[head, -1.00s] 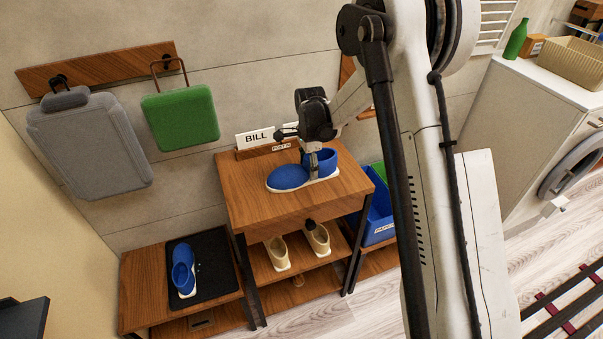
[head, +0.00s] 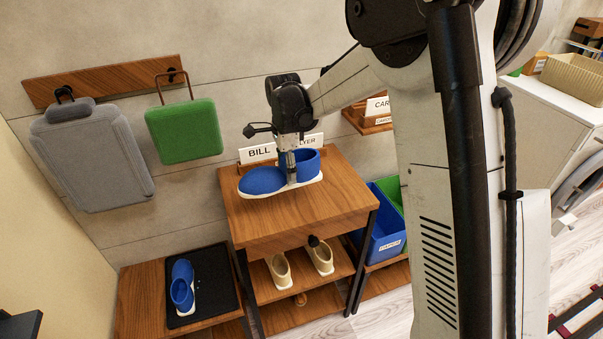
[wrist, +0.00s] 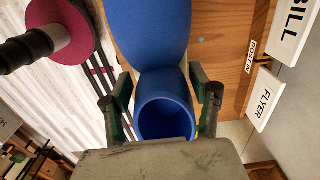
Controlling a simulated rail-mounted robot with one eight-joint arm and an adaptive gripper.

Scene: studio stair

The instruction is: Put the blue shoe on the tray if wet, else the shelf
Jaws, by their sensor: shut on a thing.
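A blue shoe (head: 262,181) with a white sole is in my gripper (head: 291,178), over the wooden table top. In the wrist view, my gripper's fingers (wrist: 168,92) are shut on both sides of the blue shoe (wrist: 163,115), near its opening. A second blue shoe (head: 182,286) lies on a black tray (head: 215,262) on the low bench, with small pale spots beside it. A small bluish spot (wrist: 201,40) shows on the wood in the wrist view. The shelf (head: 300,284) under the table top holds a pair of beige shoes (head: 280,271).
BILL and FLYER signs (head: 261,152) stand at the back of the table top (head: 300,215). A blue bin (head: 384,235) and a green bin are to its right. A grey bag (head: 92,155) and a green bag (head: 184,130) hang on the wall. My arm hides the right-centre.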

